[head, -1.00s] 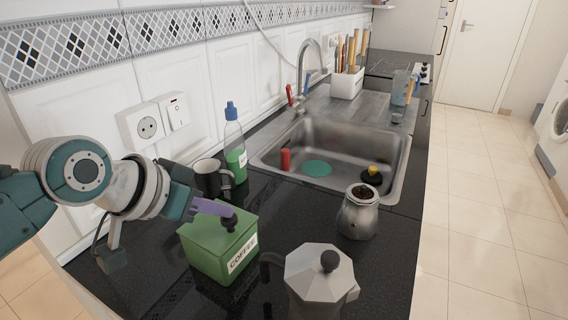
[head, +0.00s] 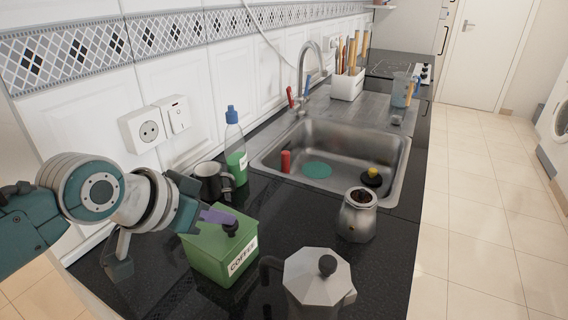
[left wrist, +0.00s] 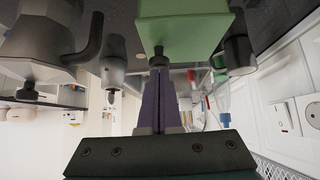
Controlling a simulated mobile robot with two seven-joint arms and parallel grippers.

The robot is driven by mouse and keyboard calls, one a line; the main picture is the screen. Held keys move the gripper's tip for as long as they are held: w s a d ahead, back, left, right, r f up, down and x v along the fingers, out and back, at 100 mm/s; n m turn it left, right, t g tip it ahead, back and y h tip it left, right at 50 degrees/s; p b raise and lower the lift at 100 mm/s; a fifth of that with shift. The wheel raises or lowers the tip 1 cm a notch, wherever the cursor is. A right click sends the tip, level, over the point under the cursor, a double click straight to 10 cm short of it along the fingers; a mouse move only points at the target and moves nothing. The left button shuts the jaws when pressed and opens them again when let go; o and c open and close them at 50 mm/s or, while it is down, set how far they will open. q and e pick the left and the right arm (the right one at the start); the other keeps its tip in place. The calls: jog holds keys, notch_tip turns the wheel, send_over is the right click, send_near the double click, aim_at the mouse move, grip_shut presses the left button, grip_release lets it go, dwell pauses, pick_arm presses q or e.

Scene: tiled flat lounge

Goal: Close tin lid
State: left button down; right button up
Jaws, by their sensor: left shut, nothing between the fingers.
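The green coffee tin (head: 222,264) stands on the black worktop, its label facing front right. Its green lid (head: 205,241) with a dark knob (head: 230,229) lies on top, and I see no clear gap under it. My left gripper (head: 232,217) is shut and empty, its purple fingers over the lid right by the knob. In the left wrist view the shut fingers (left wrist: 158,72) point at the knob (left wrist: 158,58) on the green tin (left wrist: 185,25). I cannot tell whether they touch it. My right gripper is out of view.
A moka pot (head: 318,284) stands close to the tin's right, and an open pot base (head: 357,218) stands farther right. A dark mug (head: 211,183) and a soap bottle (head: 234,150) are behind the tin. The sink (head: 335,150) lies beyond. Wall sockets (head: 146,131) are at left.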

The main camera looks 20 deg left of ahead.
pick_arm(q)
jog(key=shift+r+p, duration=0.75)
jog(key=shift+r, duration=0.15)
jog(key=w+r+p+v, duration=0.1)
jog(key=p+v, duration=0.4)
jog(key=v, duration=0.7)
jog(key=s+d+g+y+p, duration=0.1)
jog(key=s+d+g, duration=0.2)
jog(key=s, duration=0.6)
jog(key=s+d+g+y+p, duration=0.1)
jog(key=s+d+g, duration=0.15)
jog(key=s, duration=0.65)
notch_tip(320, 180, up, 31)
jog(key=p, duration=2.9)
jog(key=shift+w+f, duration=0.2)
jog(key=shift+f, duration=0.05)
jog(key=shift+f+t, duration=0.1)
jog(key=shift+t, duration=0.15)
